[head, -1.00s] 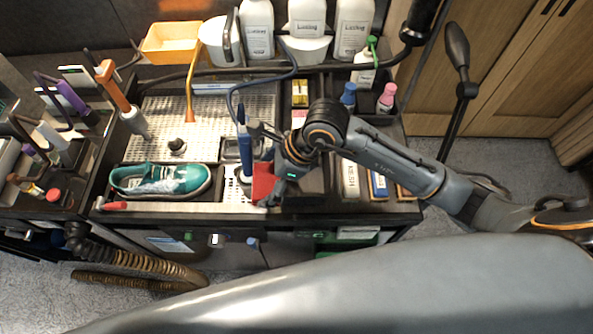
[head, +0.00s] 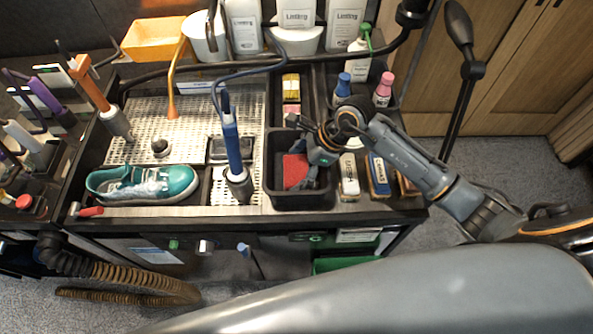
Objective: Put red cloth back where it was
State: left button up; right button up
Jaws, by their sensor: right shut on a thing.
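The red cloth (head: 295,171) is inside the black bin (head: 301,203) at the front of the workstation, right of the blue-handled tool. My right gripper (head: 308,176) reaches down into the bin from the right. It is shut on the cloth, at the cloth's right side. Whether the cloth touches the bin floor cannot be told. My left gripper is not in view.
A teal sneaker (head: 142,184) lies in the left front tray. A blue-handled tool (head: 232,150) stands close to the bin's left. Brushes (head: 349,176) lie right of the bin. Bottles (head: 297,30) line the back, and a black hose (head: 330,57) crosses before them.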

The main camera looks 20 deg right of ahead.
jog(key=shift+f, duration=0.2)
jog(key=o, duration=0.7)
jog(key=shift+r, duration=0.2)
jog(key=shift+d+r, duration=0.2)
jog(key=b+v, duration=0.2)
jog(key=v, duration=0.9)
jog(key=shift+r+b, duration=0.25)
jog(key=shift+b, duration=0.15)
